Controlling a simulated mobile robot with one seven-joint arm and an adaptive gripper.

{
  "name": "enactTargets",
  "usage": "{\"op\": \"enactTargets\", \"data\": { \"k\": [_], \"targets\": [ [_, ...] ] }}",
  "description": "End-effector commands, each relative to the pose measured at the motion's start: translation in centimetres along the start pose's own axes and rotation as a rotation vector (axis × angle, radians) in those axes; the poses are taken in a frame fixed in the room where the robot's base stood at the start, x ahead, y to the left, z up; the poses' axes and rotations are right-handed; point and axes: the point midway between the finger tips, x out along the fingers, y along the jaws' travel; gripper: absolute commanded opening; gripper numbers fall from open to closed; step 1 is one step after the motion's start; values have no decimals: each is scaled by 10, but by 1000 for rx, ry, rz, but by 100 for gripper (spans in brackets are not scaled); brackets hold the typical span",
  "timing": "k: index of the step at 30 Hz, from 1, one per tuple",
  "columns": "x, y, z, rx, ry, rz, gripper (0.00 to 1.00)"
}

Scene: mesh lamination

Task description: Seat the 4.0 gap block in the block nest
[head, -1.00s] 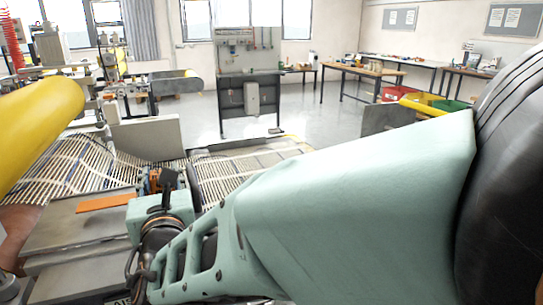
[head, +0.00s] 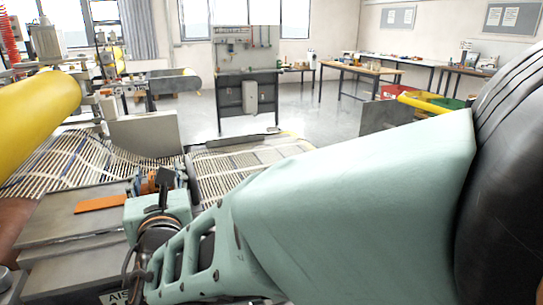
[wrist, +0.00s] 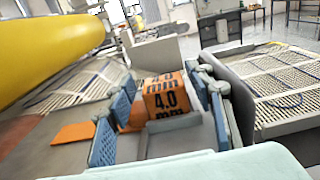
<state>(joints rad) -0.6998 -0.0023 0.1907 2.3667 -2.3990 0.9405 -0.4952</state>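The orange 4.0 gap block (wrist: 165,97), marked "4.0 mm" on two faces, is between the far ends of my gripper's blue finger pads in the wrist view. In the head view my dark gripper (head: 166,181) partly hides the orange block (head: 148,187). Whether the block touches anything below is hidden.
A flat orange plate (head: 102,203) lies on grey metal plates left of my gripper. A yellow roller (head: 38,105) is at the left, close above ribbed mesh (head: 68,160). An upright grey plate (head: 145,132) stands behind the block. More mesh (head: 240,167) lies to the right.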

Motion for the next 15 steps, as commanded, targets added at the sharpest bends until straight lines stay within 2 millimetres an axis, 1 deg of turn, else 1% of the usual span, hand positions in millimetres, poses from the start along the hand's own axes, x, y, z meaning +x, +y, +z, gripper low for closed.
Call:
{"op": "enactTargets", "data": {
  "k": [1,10,13,15],
  "targets": [
    [-1,-2,5,5,-9,-4,52],
    [-3,-3,4,4,-7,-7,52],
    [-10,-3,4,5,-8,-6,52],
    [-19,-3,4,4,-7,-6,52]
  ]
}}
